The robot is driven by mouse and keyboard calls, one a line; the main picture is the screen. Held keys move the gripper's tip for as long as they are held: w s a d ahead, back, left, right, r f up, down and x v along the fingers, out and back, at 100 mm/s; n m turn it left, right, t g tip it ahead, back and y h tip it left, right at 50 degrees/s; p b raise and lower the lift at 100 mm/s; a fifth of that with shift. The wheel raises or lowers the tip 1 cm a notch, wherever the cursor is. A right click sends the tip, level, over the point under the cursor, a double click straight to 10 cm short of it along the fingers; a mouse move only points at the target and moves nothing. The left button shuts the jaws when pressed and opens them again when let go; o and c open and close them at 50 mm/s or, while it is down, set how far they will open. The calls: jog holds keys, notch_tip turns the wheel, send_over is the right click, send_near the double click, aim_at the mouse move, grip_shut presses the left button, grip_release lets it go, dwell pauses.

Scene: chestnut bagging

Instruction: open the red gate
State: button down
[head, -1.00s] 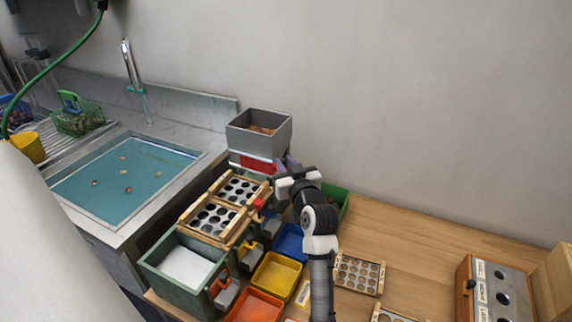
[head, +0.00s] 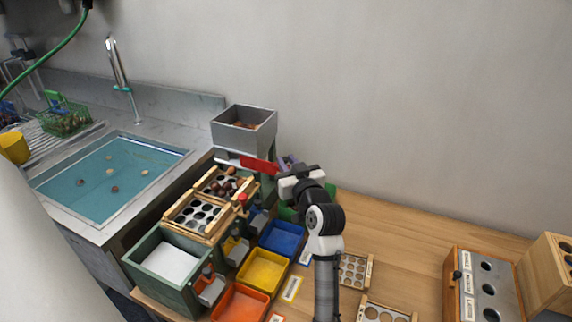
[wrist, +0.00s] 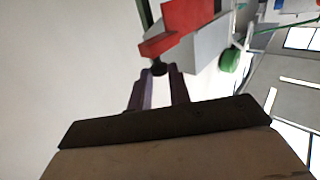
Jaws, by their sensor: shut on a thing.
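The red gate (head: 259,165) sits under the grey hopper (head: 244,129) and sticks out to its right. In the wrist view the red gate (wrist: 188,25) has a small dark knob (wrist: 158,69) on its near end. My gripper (head: 286,162) is at the gate's right end. In the wrist view the purple fingertips of my gripper (wrist: 158,82) are closed around the knob. Brown chestnuts (head: 222,185) lie on the upper perforated tray below the hopper. Some brown chestnuts show inside the hopper.
A lower perforated tray (head: 194,216) and a green bin (head: 133,262) stand in front of the hopper. Blue (head: 282,238), yellow (head: 263,270) and orange (head: 240,303) trays line the right side. A water-filled sink (head: 110,176) is at left. The wooden table is partly clear at right.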

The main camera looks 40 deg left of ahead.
jog(key=c, duration=1.3)
grip_release()
jog(key=b+v, duration=0.4)
jog(key=v, duration=0.9)
jog(key=shift+s+d, duration=0.25)
jog(key=shift+s, duration=0.05)
jog(key=shift+f, duration=0.1)
